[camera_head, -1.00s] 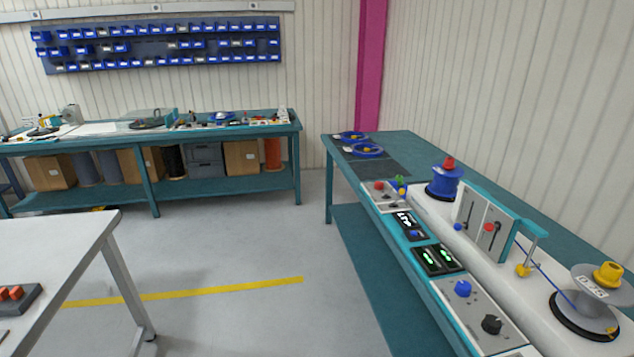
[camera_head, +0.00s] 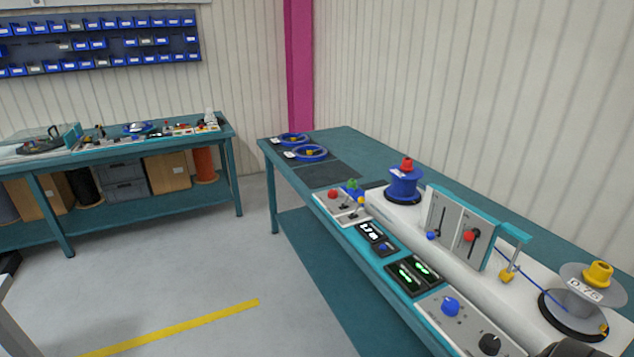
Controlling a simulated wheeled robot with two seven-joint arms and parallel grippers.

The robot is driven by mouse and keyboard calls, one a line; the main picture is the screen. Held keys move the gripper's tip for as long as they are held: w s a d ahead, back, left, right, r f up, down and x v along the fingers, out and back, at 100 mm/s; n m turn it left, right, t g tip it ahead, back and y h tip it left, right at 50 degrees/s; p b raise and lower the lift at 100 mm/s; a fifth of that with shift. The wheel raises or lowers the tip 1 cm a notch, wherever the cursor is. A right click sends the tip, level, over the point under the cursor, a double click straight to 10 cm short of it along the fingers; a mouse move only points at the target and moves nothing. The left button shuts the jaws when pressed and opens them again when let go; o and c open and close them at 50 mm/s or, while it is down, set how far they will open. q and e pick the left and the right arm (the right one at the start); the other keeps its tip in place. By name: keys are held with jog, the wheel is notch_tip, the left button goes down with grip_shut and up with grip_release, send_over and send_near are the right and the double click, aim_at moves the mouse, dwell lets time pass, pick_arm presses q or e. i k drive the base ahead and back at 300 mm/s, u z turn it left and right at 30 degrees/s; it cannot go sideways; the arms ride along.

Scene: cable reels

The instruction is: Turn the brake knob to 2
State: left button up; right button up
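A light control panel (camera_head: 440,325) lies on the near part of the right teal bench. It carries a blue knob (camera_head: 450,307) and, nearer to me, a black knob (camera_head: 489,344) close to the bottom edge of the view. The markings around both knobs are too small to read, so I cannot tell which is the brake knob or where it points. Neither gripper can be made out. A dark rounded shape at the bottom right edge may be part of my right arm.
The white reel machine has a blue spool (camera_head: 404,183), a lever box (camera_head: 458,228) and a grey reel (camera_head: 583,293). Green-lit displays (camera_head: 414,274) sit beside the panel. Another bench (camera_head: 120,217) stands at the back left. Open floor lies left of the right bench.

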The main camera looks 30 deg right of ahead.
aim_at(333, 194)
jog(key=i, duration=2)
jog(key=z, duration=3.25)
